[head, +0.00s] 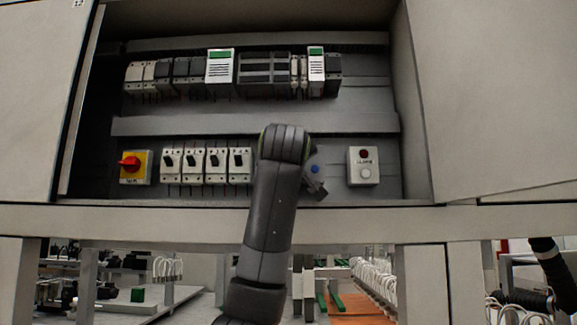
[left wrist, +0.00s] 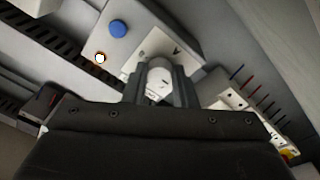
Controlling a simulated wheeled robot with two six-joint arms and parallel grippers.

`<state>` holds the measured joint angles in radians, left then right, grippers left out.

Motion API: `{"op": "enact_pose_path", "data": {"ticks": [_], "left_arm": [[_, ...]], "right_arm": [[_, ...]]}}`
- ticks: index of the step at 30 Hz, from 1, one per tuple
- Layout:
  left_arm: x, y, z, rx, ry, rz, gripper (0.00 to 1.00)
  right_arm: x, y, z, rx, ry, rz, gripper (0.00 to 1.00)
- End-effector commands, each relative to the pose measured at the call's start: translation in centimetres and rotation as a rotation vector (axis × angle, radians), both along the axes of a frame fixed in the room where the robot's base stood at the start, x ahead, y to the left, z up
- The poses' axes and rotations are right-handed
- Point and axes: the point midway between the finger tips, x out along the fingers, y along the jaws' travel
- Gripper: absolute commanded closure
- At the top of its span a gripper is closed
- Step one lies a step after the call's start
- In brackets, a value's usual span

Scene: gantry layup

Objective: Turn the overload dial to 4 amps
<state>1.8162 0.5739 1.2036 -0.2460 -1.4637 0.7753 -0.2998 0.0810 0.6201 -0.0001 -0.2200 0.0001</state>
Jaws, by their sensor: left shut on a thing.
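The overload dial (left wrist: 159,72) is a pale round knob on the light face of a small unit (left wrist: 128,60) in the left wrist view. My left gripper (left wrist: 160,88) is shut on the dial, one dark finger on each side. A small mark shows on the knob, but the scale figures are too small to read, so I cannot tell the setting. My right gripper is not in view.
Left of the arm stand several white breakers (head: 205,164) and a red rotary switch (head: 130,165) on yellow. On the right is a white box (head: 363,167) with a red and a white button. A row of modules (head: 220,68) runs above. The cabinet's lower edge (head: 400,222) crosses in front.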

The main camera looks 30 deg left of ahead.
Motion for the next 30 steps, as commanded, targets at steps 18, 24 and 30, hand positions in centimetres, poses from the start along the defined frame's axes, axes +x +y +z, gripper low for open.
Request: {"op": "enact_pose_path", "data": {"ticks": [18,24,30], "left_arm": [[0.0,0.0,0.0,0.0,0.001,-0.001,0.54],[-1.0,-0.6,-0.3,0.001,-0.003,-0.001,0.54],[-4.2,-2.7,-0.9,0.001,-0.005,-0.004,0.54]], "right_arm": [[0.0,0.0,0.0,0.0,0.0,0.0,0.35],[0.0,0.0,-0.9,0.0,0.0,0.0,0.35],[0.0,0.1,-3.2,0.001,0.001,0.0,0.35]]}}
